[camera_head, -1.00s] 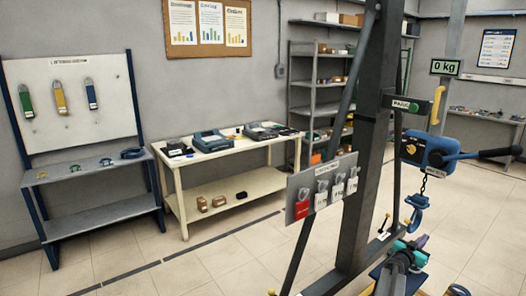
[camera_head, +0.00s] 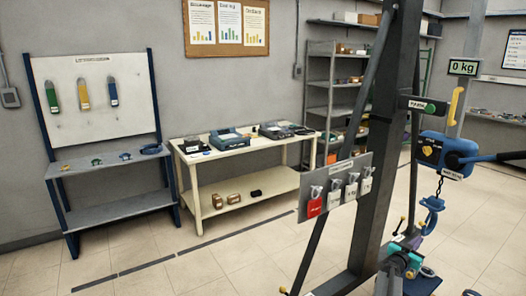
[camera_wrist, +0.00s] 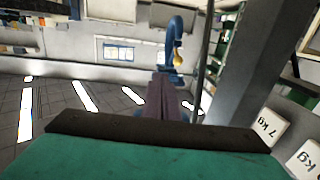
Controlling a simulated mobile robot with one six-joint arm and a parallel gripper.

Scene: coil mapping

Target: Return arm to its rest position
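My arm and gripper (camera_head: 408,252) are at the lower right of the head view, in front of the foot of the dark crane frame (camera_head: 372,215). Teal and purple parts show at the gripper end. In the wrist view, a teal block with a dark edge (camera_wrist: 160,135) fills the bottom, with a purple part (camera_wrist: 163,98) beyond it. I cannot tell whether the fingers are open or shut, and no held object is clear. A blue hook (camera_head: 431,215) hangs on a chain from the blue hoist (camera_head: 432,150); it also shows in the wrist view (camera_wrist: 176,35), apart from the gripper.
A panel (camera_head: 340,190) with one red and several pale tags stands left of the crane post. The scale display (camera_head: 464,67) reads 0 kg. A cream table (camera_head: 240,185) and a blue-framed rack (camera_head: 110,170) with coloured slings stand at the left. The floor between is clear.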

